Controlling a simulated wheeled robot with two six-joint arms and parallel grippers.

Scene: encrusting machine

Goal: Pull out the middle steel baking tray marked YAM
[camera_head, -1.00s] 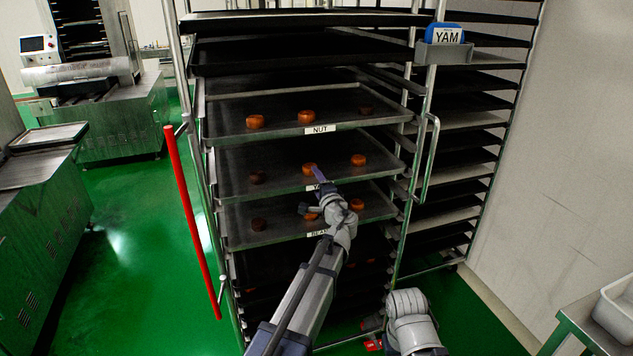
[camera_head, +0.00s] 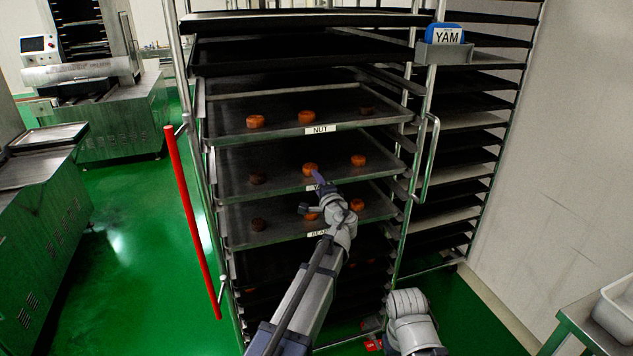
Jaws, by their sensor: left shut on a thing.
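The middle steel tray (camera_head: 283,186) sits in the rack between the NUT tray (camera_head: 262,132) above and the BEAN tray (camera_head: 262,234) below. It carries several round brown and orange pieces. My left gripper (camera_head: 319,182) is shut on its front rim near the middle, over the label there, which is mostly hidden. A blue item with a YAM sign (camera_head: 447,36) sits in a grey holder on the rack's right post. My right arm shows at the lower right; its gripper is not clearly visible.
The rack (camera_head: 421,150) has a red bar (camera_head: 190,215) at its left and dark trays above. A second rack (camera_head: 478,130) stands at the right. Green floor is free at the left. A steel table (camera_head: 585,325) with a white bin (camera_head: 617,308) stands at the lower right.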

